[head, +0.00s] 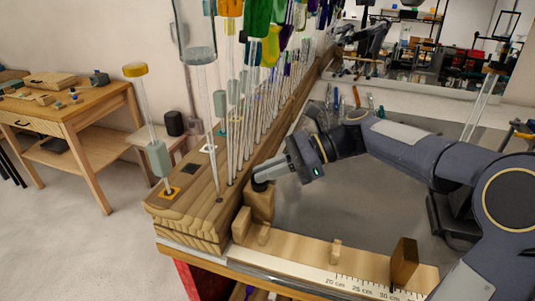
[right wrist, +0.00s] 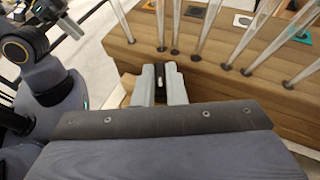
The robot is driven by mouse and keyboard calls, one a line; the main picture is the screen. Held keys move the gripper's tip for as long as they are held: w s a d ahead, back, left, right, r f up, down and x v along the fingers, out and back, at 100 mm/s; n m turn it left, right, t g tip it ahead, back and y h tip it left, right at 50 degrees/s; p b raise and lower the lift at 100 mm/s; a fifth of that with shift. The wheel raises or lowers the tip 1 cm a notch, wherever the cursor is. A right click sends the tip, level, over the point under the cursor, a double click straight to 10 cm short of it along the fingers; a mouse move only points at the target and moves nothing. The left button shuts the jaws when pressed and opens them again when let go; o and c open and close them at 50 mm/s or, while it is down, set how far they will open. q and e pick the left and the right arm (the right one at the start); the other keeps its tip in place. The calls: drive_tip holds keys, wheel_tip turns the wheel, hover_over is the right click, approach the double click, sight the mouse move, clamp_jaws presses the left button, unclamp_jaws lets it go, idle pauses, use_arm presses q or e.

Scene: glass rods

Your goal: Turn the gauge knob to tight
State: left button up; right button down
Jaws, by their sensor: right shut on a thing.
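The gauge is a pale wooden bar with a printed ruler scale (head: 360,287) along the table's front edge. A wooden block (head: 260,205) stands at its left end, and the small dark knob (head: 261,185) sits on top of it. My right gripper (head: 265,178) reaches in from the right and is shut on the knob. In the right wrist view, the two grey fingers (right wrist: 161,85) are close together with a dark bit between them; the knob is mostly hidden there. I cannot read which way the knob is set.
A long wooden rack (head: 195,205) holding several upright glass rods with coloured tops stands just left of the gripper. A brown upright block (head: 404,262) stands at the gauge's right end, and a small peg (head: 335,250) stands mid-bar. The grey tabletop (head: 345,205) behind it is mostly clear.

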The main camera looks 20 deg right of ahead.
drive_tip(key=n+g+p, duration=0.1)
drive_tip(key=g+p, duration=0.1)
drive_tip(key=n+g+p, duration=0.2)
drive_tip(key=p, duration=0.1)
drive_tip(key=w+n+g+p, duration=0.1)
drive_tip(key=n+g+p, duration=0.1)
drive_tip(key=p, duration=0.1)
drive_tip(key=shift+a+r+h, duration=0.1)
drive_tip(key=shift+r+h, duration=0.2)
drive_tip(key=shift+h, duration=0.1)
drive_tip(key=shift+w+f+n+g+h+p, duration=0.15)
drive_tip(key=shift+n+g+h+p, duration=0.15)
drive_tip(key=shift+n+g+p, duration=0.55)
drive_tip(key=shift+a+f+n+g+h, duration=0.15)
drive_tip(key=shift+n+g+h, duration=0.75)
drive_tip(key=shift+n+g, duration=0.5)
drive_tip(key=c, duration=1.5)
unclamp_jaws()
